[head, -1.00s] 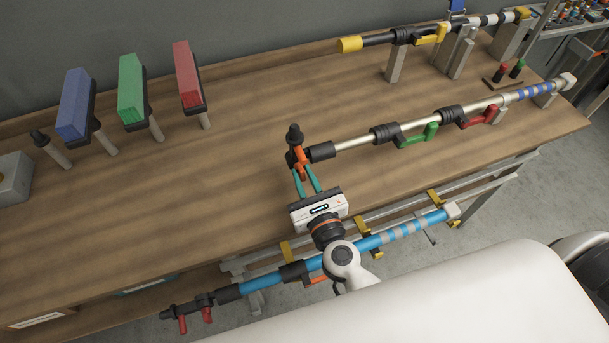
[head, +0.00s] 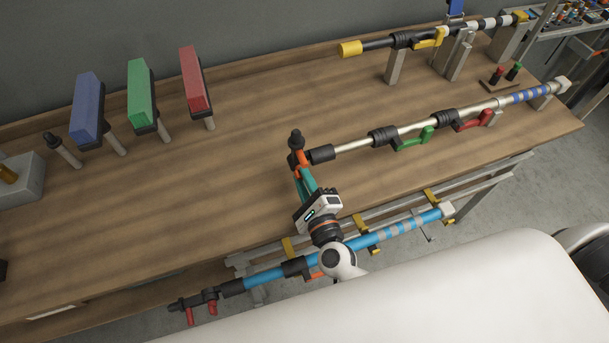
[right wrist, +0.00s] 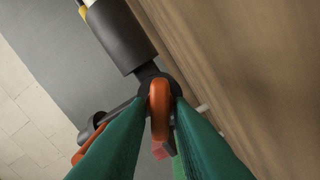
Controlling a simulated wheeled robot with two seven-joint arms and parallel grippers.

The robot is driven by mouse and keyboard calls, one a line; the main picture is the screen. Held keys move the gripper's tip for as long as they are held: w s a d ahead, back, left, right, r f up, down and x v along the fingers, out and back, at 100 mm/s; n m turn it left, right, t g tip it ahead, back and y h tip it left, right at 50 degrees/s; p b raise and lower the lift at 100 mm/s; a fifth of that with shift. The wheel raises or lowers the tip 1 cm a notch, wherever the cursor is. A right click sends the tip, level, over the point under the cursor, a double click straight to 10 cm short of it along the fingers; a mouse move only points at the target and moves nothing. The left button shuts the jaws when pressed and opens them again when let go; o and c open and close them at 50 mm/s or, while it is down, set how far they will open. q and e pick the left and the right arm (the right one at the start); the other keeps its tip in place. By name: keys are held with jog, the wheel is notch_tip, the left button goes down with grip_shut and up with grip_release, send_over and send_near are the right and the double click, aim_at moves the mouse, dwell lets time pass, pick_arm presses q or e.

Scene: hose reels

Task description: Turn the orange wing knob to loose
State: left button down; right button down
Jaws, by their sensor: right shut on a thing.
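The orange wing knob (right wrist: 160,108) sits on the black fitting at the near left end of a silver pole (head: 360,142). In the right wrist view the fingers (right wrist: 158,135) lie on both sides of one upright orange wing. A second orange part (right wrist: 85,153) shows lower left, partly behind a finger. My left gripper is not in view.
The silver pole carries a green handle (head: 414,138) and a red handle (head: 473,121). A blue pole (head: 270,278) lies below the bench's front edge, near my right arm. Blue, green and red blocks (head: 194,80) stand at the back left. The bench's middle left is clear.

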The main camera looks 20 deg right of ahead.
jog(key=n+p, duration=0.2)
jog(key=n, duration=0.3)
jog(key=shift+n, duration=0.3)
jog(key=n+p, duration=0.2)
jog(key=n, duration=0.2)
jog(key=shift+f+n, duration=0.15)
jog(key=shift+n, duration=0.25)
jog(key=c, duration=1.5)
grip_release()
jog(key=s+b, duration=0.2)
jog(key=s, duration=1)
jog(key=shift+d+b, duration=0.2)
jog(key=shift+b, duration=0.15)
